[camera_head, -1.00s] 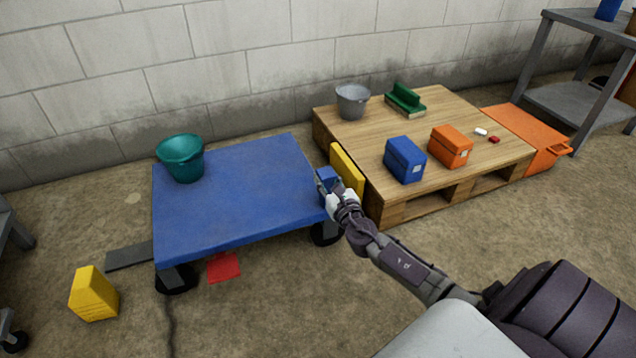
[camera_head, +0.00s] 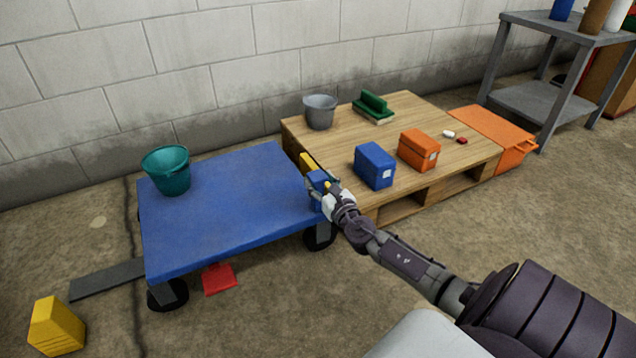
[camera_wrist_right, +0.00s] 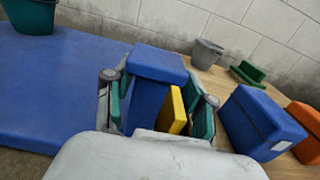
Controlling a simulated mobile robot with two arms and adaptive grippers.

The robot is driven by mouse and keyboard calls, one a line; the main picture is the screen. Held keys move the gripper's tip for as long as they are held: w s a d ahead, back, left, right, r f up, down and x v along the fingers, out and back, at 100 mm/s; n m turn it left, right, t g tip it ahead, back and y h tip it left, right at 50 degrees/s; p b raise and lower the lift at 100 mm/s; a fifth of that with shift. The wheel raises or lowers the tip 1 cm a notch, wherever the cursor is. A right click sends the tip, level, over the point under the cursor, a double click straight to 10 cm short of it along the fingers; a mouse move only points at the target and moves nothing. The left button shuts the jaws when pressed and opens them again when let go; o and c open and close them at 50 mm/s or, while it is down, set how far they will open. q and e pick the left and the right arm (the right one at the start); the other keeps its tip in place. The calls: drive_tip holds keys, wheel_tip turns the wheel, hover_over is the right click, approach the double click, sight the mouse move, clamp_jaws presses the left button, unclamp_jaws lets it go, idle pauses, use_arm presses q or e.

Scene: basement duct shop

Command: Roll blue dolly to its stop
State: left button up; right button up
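The blue dolly (camera_head: 235,205) is a flat platform on dark wheels, left of the wooden pallet (camera_head: 440,150). My right gripper (camera_head: 322,190) is at its right edge, around a small blue block (camera_head: 316,181). In the right wrist view the block (camera_wrist_right: 157,65) lies between my right gripper's spread fingers (camera_wrist_right: 160,112); whether they press on it is unclear. A yellow piece (camera_head: 308,162) stands between dolly and pallet, partly hidden by the block and hand; it also shows between the fingers (camera_wrist_right: 175,110). Any gap to the dolly is hidden. My left gripper is not in view.
A teal bucket (camera_head: 167,171) stands on the dolly. The pallet carries a grey bucket (camera_head: 320,112), a blue box (camera_head: 375,166) and an orange box (camera_head: 418,150). A red piece (camera_head: 218,279) lies by the dolly's front edge; a yellow block (camera_head: 56,326) stands at lower left.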

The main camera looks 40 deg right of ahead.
drive_tip(key=shift+a, duration=0.1)
drive_tip(key=shift+s+a, duration=0.1)
drive_tip(key=shift+s, duration=0.15)
drive_tip(key=v, duration=1.1)
drive_tip(key=shift+s, duration=0.25)
